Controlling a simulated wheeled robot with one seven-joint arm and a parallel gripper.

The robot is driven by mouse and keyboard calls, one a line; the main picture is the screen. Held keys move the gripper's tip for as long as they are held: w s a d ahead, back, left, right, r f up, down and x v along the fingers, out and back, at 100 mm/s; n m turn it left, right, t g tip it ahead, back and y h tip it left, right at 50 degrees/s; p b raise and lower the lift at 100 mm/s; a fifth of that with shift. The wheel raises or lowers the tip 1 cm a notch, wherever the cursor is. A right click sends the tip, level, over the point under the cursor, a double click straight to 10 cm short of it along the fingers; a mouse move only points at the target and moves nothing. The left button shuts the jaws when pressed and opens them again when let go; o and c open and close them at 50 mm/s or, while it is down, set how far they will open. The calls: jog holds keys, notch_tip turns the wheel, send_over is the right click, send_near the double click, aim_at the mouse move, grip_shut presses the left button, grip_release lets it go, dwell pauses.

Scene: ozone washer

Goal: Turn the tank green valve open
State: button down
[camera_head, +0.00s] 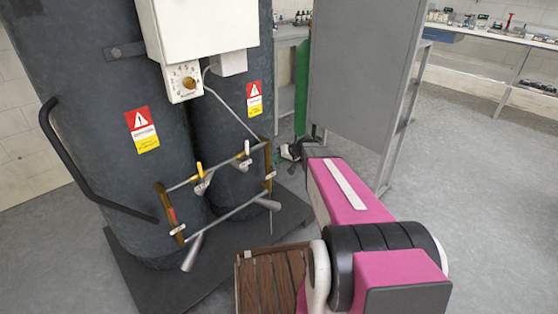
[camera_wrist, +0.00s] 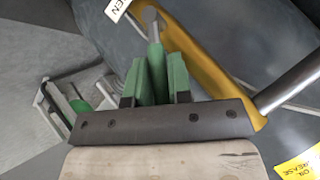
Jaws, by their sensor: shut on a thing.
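In the wrist view my gripper (camera_wrist: 155,85) has its green fingers close together around a narrow green handle (camera_wrist: 157,72). The handle sits between the fingers, with a grey stem end (camera_wrist: 151,18) just beyond it. It lies beside a brass-yellow bar (camera_wrist: 200,55). In the head view the dark tanks (camera_head: 160,100) stand at left with a pipe frame and brass bars (camera_head: 172,215) in front. White and yellow levers (camera_head: 200,175) sit on the pipes. I cannot make out the green handle or my fingertips in the head view.
A steel pipe (camera_wrist: 290,85) runs right from the brass bar. A white tag (camera_wrist: 115,8) and a yellow label (camera_wrist: 300,165) are close by. A grey cabinet (camera_head: 360,75) and a green cylinder (camera_head: 302,90) stand behind. Open floor (camera_head: 480,190) lies at right.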

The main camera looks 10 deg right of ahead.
dwell(0.3)
jog(key=c, duration=1)
grip_release()
jog(key=shift+c, duration=0.2)
